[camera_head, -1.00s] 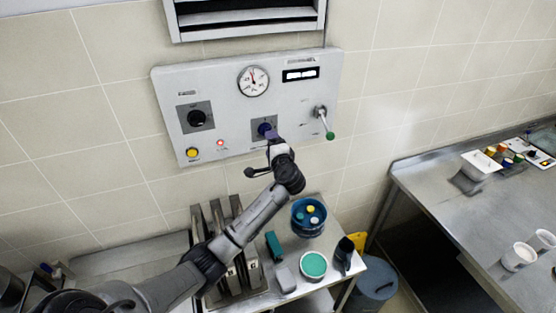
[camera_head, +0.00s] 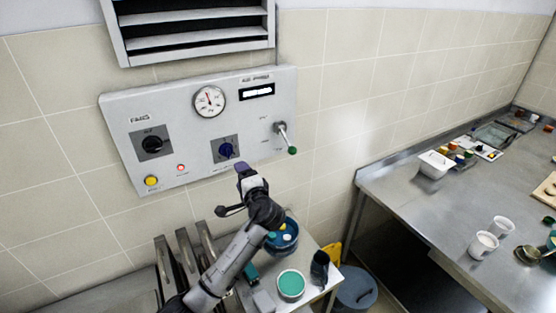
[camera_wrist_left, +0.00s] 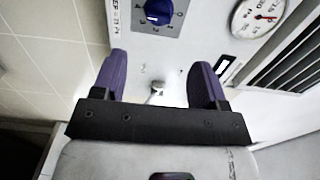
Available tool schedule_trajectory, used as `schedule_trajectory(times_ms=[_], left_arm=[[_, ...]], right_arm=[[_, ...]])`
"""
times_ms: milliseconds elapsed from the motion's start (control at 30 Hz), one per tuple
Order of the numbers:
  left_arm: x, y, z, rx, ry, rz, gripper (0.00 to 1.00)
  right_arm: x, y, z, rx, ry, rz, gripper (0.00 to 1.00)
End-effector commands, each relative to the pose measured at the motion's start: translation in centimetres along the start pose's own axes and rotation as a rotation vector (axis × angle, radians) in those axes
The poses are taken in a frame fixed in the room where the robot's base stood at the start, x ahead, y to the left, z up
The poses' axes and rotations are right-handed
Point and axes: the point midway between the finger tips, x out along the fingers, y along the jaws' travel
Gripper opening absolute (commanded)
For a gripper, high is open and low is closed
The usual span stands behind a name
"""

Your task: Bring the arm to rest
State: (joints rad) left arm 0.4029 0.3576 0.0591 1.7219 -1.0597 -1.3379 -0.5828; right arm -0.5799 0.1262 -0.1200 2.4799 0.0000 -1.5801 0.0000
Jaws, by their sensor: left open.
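My left gripper (camera_head: 244,170) is below the blue rotary knob (camera_head: 226,150) on the wall-mounted control panel (camera_head: 190,167), apart from it. In the left wrist view the purple fingers of the left gripper (camera_wrist_left: 162,82) are spread with nothing between them. The blue knob shows beyond them in the left wrist view (camera_wrist_left: 159,12), also clear of the fingers. My right gripper is not in either view.
The panel carries a gauge (camera_head: 209,101), a black knob (camera_head: 152,144), a yellow button (camera_head: 151,180) and a green-tipped lever (camera_head: 292,150). Below stand a blue container (camera_head: 291,242) and a teal-topped tub (camera_head: 291,284). A steel counter (camera_head: 437,210) is at right.

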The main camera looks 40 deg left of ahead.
Motion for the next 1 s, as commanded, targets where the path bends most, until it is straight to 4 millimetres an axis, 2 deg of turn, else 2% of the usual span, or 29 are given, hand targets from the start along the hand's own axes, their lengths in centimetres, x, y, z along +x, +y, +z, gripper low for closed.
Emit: schedule_trajectory(times_ms=[367, 467, 567, 667, 767, 800, 900, 1000], left_arm=[[0.0, 0.0, 0.0, -0.054, -0.003, 0.002, 0.67], [0.0, 0.9, 0.1, -0.177, -0.012, 0.052, 0.67], [-1.1, 1.4, -0.5, -0.379, 0.031, 0.189, 0.67], [-3.7, 0.7, -1.6, -0.567, 0.114, 0.331, 0.67], [-7.5, -0.2, -2.9, -0.716, 0.217, 0.485, 0.67], [-9.4, -0.1, -3.1, -0.755, 0.259, 0.555, 0.67], [-14.6, 1.3, -3.0, -0.793, 0.353, 0.736, 0.67], [-19.8, 3.5, -1.8, -0.772, 0.425, 0.905, 0.67]], right_arm=[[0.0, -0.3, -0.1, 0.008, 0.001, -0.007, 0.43], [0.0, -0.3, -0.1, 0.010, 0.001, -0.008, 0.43], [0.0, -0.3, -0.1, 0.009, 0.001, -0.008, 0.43], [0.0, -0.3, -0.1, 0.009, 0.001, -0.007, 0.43], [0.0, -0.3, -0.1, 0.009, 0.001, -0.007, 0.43], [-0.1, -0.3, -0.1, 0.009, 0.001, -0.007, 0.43], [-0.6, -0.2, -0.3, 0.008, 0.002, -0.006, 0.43], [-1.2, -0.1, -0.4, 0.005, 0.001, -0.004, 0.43]])
